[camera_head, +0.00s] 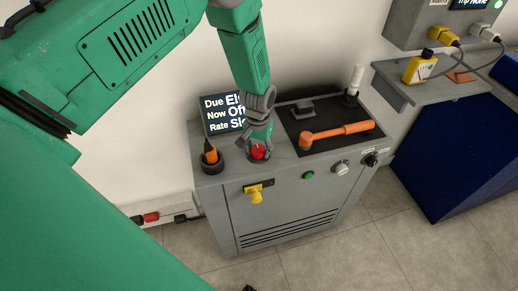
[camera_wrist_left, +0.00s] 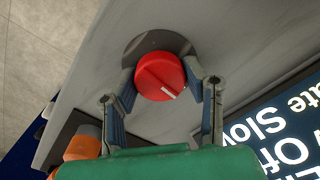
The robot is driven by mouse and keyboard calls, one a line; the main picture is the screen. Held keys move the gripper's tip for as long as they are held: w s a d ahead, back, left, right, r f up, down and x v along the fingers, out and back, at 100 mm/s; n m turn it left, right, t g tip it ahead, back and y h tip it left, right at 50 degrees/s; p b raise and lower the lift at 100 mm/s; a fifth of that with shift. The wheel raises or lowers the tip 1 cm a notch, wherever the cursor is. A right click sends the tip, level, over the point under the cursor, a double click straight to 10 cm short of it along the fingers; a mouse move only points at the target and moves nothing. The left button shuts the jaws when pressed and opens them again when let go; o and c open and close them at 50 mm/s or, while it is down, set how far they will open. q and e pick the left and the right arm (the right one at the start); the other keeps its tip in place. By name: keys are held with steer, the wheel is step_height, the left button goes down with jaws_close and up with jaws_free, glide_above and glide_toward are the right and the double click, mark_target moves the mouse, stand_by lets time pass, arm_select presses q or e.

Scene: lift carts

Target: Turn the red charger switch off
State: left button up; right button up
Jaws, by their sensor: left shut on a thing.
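The red charger switch (camera_head: 258,152) is a round knob on the top of a grey cabinet (camera_head: 222,180), near its front edge. In the left wrist view the red knob (camera_wrist_left: 160,76) sits on a dark round plate, with a white mark slanting toward the lower right. My left gripper (camera_head: 257,140) comes down onto the knob from above. In the left wrist view its fingers (camera_wrist_left: 165,92) are on both sides of the knob, shut on it. My right gripper is not in view.
A display (camera_head: 223,115) behind the knob shows "Now Off", partly covered. An orange-handled item (camera_head: 210,153) stands in a dark cup to the left. An orange hammer-like tool (camera_head: 335,133) lies on a black mat to the right. A yellow knob (camera_head: 255,195) sticks out of the front.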

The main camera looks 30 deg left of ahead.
mark_target(258, 149)
arm_select(q)
steer(key=shift+s+f+n, duration=0.15)
steer(key=shift+s+n, duration=0.05)
steer(key=shift+n, duration=0.3)
steer(key=o, duration=1.2)
steer(key=shift+c, duration=0.2)
steer(key=shift+w, duration=0.1)
steer(key=shift+r, duration=0.35)
step_height(258, 149, up, 11)
steer(key=shift+r, duration=0.15)
